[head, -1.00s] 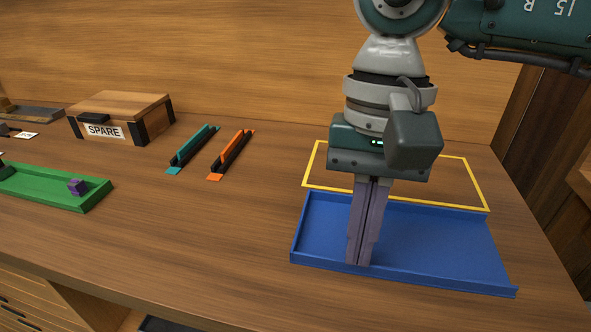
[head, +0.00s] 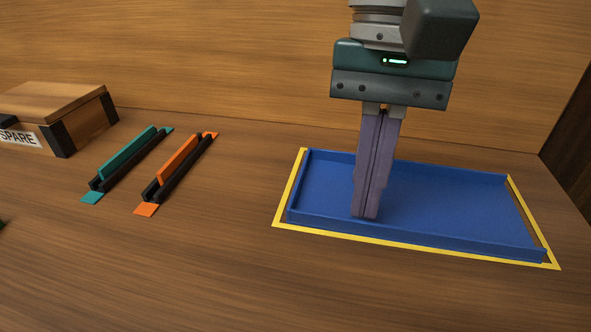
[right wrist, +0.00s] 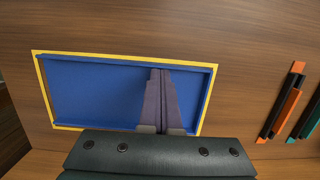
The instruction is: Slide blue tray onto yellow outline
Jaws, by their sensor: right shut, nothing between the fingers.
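The blue tray (head: 445,210) lies flat on the wooden table at the right, inside the yellow outline (head: 400,243). Yellow shows along the tray's front, left and right sides in the head view. In the right wrist view the blue tray (right wrist: 95,92) has the yellow outline (right wrist: 43,90) around it, with a wider gap at one end. My right gripper (head: 366,216) is shut and empty, pointing down with its fingertips inside the tray, near its front wall. Whether the fingertips touch the floor or wall is unclear. My left gripper is not in view.
An orange-and-black holder (head: 178,170) and a teal-and-black holder (head: 128,163) lie left of the tray. A wooden box labelled SPARE (head: 62,115) stands at the far left. The wooden wall is behind; the table front is clear.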

